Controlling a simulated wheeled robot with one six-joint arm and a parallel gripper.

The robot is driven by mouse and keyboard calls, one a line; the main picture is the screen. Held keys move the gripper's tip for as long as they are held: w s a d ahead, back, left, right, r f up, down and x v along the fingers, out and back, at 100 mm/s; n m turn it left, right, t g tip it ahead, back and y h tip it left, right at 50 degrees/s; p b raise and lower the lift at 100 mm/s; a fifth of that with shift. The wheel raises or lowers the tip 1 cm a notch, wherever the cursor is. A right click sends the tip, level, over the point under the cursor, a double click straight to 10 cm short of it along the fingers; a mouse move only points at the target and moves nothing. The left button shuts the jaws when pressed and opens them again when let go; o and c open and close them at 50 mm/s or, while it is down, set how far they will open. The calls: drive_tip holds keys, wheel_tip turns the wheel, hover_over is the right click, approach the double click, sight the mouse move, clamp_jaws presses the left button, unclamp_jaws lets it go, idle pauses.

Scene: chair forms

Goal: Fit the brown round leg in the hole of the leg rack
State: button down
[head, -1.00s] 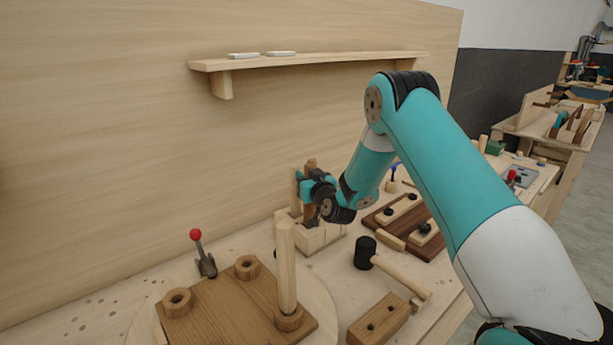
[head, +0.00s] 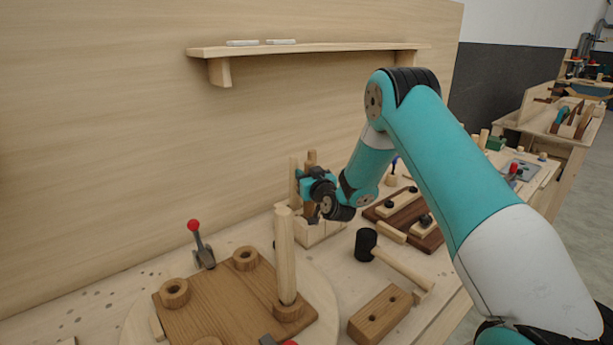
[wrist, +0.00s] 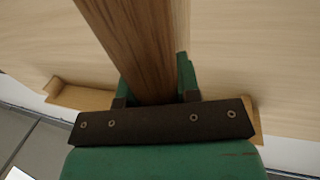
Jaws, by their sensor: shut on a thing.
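The brown round leg (head: 311,158) stands about upright at the leg rack (head: 320,232), with its top showing above my gripper. My gripper (head: 309,188) is shut on the leg, at the back of the bench. In the wrist view the brown leg (wrist: 140,45) runs up between the two fingers of my gripper (wrist: 155,92). The rack is a pale wooden block, and a paler leg (head: 293,172) stands in it just left of the brown one. The hole and the brown leg's lower end are hidden behind my gripper, so I cannot tell whether it is inside.
A pale leg (head: 286,255) stands upright in a brown seat board (head: 225,300) in front. A black-headed mallet (head: 366,245), a drilled brown block (head: 380,318) and a dark board (head: 430,237) lie to the right. A wooden wall with a shelf (head: 320,48) rises behind.

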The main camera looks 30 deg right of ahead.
drive_tip(key=shift+f+b, duration=0.3)
drive_tip(key=shift+b, duration=0.1)
drive_tip(key=c, duration=0.8)
unclamp_jaws()
drive_tip(key=shift+o, duration=0.2)
drive_tip(key=shift+s, duration=0.1)
drive_tip(key=s+a+b, duration=0.1)
drive_tip(key=s+b, duration=1.5)
drive_tip(key=s, duration=0.1)
drive_tip(key=shift+s+a, duration=0.15)
